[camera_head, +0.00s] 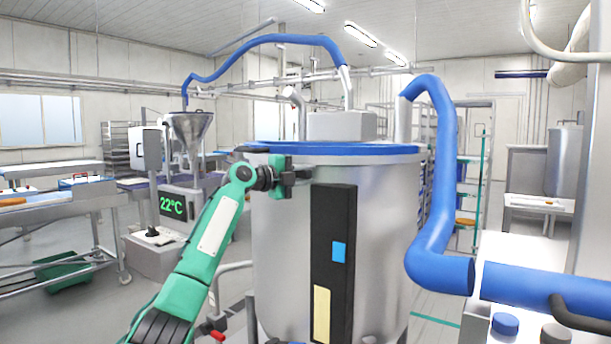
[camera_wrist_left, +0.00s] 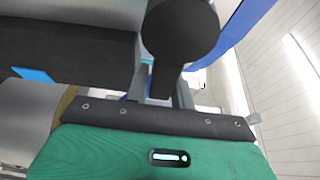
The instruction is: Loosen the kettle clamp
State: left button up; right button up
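The large steel kettle (camera_head: 385,220) with a blue rim stands in the middle of the head view. A black panel with a blue and a yellow patch runs down its front. My left gripper (camera_head: 287,178) is at the kettle's upper front, just below the rim and left of the panel. In the left wrist view a dark round-headed lever (camera_wrist_left: 180,32), which looks like the clamp, has its stem between the grey fingers of my left gripper (camera_wrist_left: 165,92). I cannot tell whether the fingers press on it. In the head view the clamp is hard to make out. My right gripper is out of view.
A thick blue hose (camera_head: 438,180) comes down right of the kettle, facing a blue pipe (camera_head: 540,293) over a white counter. A steel hopper (camera_head: 188,130) and a display reading 22°C (camera_head: 172,206) stand to the left.

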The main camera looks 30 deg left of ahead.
pick_arm(q)
jog(key=o, duration=0.3)
jog(key=shift+f, duration=0.1)
jog(key=shift+o, duration=0.2)
jog(key=shift+s+a, duration=0.2)
jog(key=shift+s, duration=0.1)
jog(key=b+v, duration=0.3)
jog(key=v, duration=1)
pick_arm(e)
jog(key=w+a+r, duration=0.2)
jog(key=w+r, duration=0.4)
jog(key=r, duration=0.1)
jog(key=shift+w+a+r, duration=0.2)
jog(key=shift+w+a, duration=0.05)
